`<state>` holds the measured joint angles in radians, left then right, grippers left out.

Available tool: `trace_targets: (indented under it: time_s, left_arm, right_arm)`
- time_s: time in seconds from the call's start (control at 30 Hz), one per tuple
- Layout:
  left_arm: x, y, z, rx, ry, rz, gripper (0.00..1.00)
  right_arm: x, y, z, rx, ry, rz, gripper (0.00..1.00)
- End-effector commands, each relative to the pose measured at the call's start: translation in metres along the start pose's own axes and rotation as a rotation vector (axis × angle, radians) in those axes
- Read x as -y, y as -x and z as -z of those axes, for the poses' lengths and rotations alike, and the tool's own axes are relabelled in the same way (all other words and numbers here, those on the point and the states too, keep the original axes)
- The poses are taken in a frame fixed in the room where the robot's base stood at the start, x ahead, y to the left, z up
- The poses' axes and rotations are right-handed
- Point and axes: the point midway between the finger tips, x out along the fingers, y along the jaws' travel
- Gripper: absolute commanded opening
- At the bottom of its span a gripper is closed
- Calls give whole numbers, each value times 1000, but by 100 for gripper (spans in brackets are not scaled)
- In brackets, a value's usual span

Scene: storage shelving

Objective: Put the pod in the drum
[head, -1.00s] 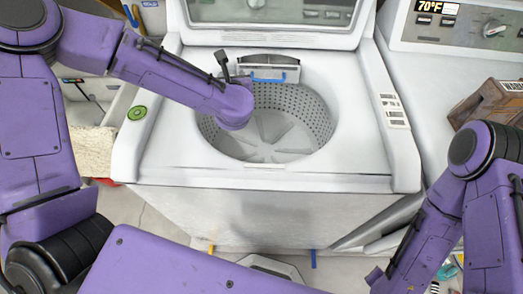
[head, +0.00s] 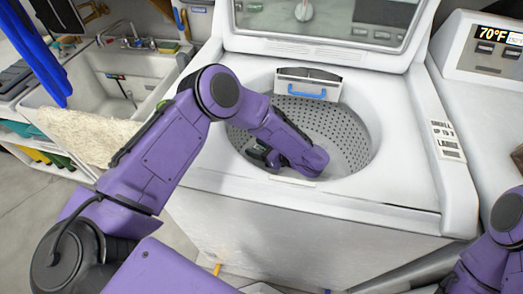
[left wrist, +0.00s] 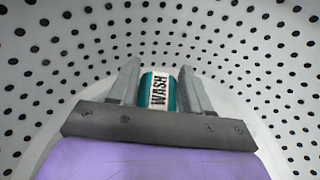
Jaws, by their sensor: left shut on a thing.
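The pod (left wrist: 158,91) is a small teal piece with a white label reading WASH. It shows in the left wrist view between the two grey fingers of my left gripper (left wrist: 159,75), which is shut on it. The perforated white wall of the drum (left wrist: 70,60) surrounds the gripper in that view. In the head view my left arm reaches down into the open drum (head: 350,135) of the washer (head: 400,185). The pod cannot be made out there. My right gripper is out of view; only part of my right arm shows at the lower right.
The washer's raised lid (head: 320,25) stands behind the opening. A dispenser with a blue handle (head: 307,91) sits at the drum's back rim. A sink (head: 115,80) stands at the left, and a second machine (head: 485,110) at the right.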

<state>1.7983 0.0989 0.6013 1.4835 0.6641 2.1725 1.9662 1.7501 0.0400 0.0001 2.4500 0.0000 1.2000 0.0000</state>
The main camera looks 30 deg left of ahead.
Motion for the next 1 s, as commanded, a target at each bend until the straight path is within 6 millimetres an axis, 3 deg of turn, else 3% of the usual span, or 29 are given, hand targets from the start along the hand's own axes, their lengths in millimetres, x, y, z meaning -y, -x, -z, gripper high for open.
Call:
trace_targets:
  time_s: [0.1, 0.83, 0.87, 0.9, 1.0]
  left_arm:
    - [0, -4, 11, 0, 1, 1, 19]
    - [0, -9, 22, 0, 0, 1, 19]
    - [0, -9, 22, 0, 0, 1, 58]
    - [0, -9, 22, 0, 0, 1, 71]
    - [0, -9, 22, 0, 0, 2, 74]
  right_arm:
    - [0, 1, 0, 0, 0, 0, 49]
    - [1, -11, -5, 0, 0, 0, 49]
    - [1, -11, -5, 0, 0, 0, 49]
    - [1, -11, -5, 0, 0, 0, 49]
    - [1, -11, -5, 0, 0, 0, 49]
